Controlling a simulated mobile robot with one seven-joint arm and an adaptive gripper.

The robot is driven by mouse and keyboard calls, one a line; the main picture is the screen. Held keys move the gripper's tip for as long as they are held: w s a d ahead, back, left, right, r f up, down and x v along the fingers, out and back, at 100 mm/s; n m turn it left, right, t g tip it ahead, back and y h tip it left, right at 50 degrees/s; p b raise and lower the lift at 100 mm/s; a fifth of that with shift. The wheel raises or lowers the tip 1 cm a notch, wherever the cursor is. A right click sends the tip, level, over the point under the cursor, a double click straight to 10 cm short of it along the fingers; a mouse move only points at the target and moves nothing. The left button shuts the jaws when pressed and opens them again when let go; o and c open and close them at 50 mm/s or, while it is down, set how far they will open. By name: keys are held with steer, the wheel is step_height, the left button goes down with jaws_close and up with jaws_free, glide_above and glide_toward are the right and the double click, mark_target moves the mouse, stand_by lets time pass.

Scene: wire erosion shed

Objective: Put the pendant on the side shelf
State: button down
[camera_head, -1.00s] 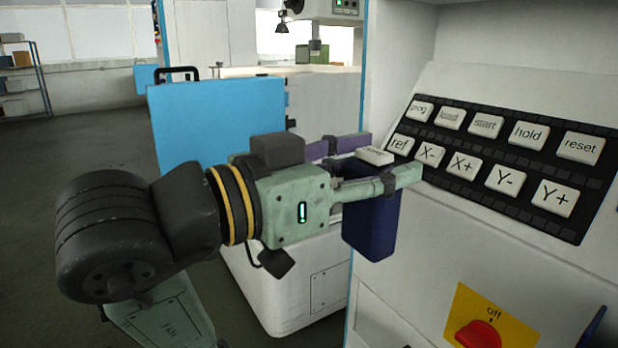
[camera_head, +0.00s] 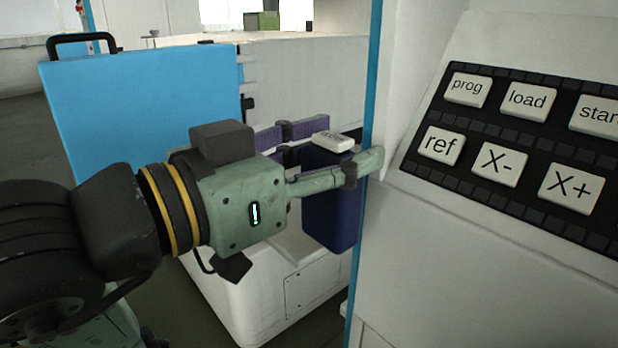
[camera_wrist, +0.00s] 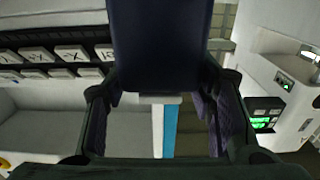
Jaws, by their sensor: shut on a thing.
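The pendant (camera_head: 330,205) is a dark navy box with a pale button on its top end. My gripper (camera_head: 338,148) is shut on it near the top, and the body hangs down below the fingers. It is held in the air beside the blue edge of the machine. In the wrist view the pendant (camera_wrist: 160,45) sits between the two fingers and hides much of what lies behind. I cannot make out the side shelf in these frames.
A sloped control panel (camera_head: 520,150) with white keys is close on the right. A blue panel (camera_head: 140,110) with a black handle stands behind my arm. A white machine cabinet (camera_head: 300,290) is below the pendant. Open floor (camera_head: 25,130) shows at the far left.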

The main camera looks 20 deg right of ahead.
steer(key=w+d+f+p, duration=0.1)
steer(key=w+d+f, duration=0.1)
steer(key=w, duration=0.5)
steer(key=w+d+f+p, duration=0.1)
steer(key=w+f, duration=0.2)
steer(key=w, duration=0.5)
steer(key=shift+w+d+p, duration=0.15)
steer(key=shift+d+p, duration=0.15)
steer(key=shift+d, duration=0.1)
steer(key=shift+f, duration=0.2)
steer(key=c, duration=0.7)
jaws_free()
